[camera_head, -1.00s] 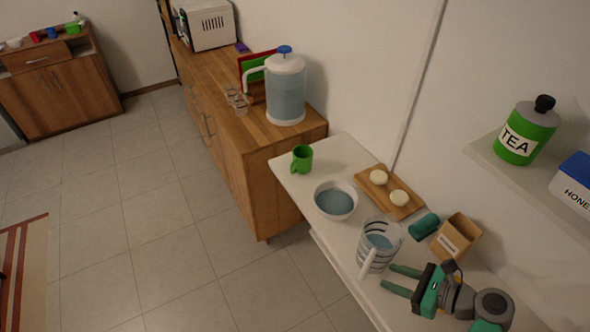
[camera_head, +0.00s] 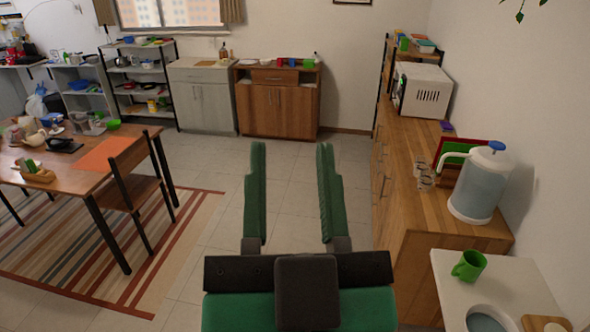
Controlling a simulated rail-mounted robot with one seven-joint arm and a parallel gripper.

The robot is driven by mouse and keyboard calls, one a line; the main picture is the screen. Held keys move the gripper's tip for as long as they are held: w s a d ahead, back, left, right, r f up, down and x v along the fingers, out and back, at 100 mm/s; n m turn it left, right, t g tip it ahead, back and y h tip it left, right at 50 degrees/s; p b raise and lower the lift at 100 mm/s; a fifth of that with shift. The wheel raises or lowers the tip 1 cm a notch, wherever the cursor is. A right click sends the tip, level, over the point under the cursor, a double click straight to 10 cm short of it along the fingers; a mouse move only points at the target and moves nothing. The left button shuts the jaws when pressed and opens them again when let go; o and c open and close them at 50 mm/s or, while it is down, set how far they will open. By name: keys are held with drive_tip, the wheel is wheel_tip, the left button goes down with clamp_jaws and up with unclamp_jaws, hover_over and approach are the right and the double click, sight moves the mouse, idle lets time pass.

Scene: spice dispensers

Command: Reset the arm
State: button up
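My gripper (camera_head: 292,195) is in the lower middle of the head view, close to the camera. Its two green fingers point up the picture and stand well apart. Nothing is between them; only floor shows through the gap. The gripper is clear of the counters and the table.
At right, a wooden counter (camera_head: 412,187) bears a water dispenser (camera_head: 477,188) and a white microwave (camera_head: 424,90). A white shelf (camera_head: 510,275) in front holds a green mug (camera_head: 469,265) and a bowl (camera_head: 486,320). A dining table (camera_head: 75,182) and chair (camera_head: 140,185) stand left. Tiled floor (camera_head: 215,155) lies open between.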

drive_tip(key=shift+s+a+r+n+t, duration=0.4)
drive_tip(key=shift+s+a+r, duration=0.35)
drive_tip(key=shift+s, duration=0.15)
drive_tip(key=shift+d, duration=0.1)
idle(0.5)
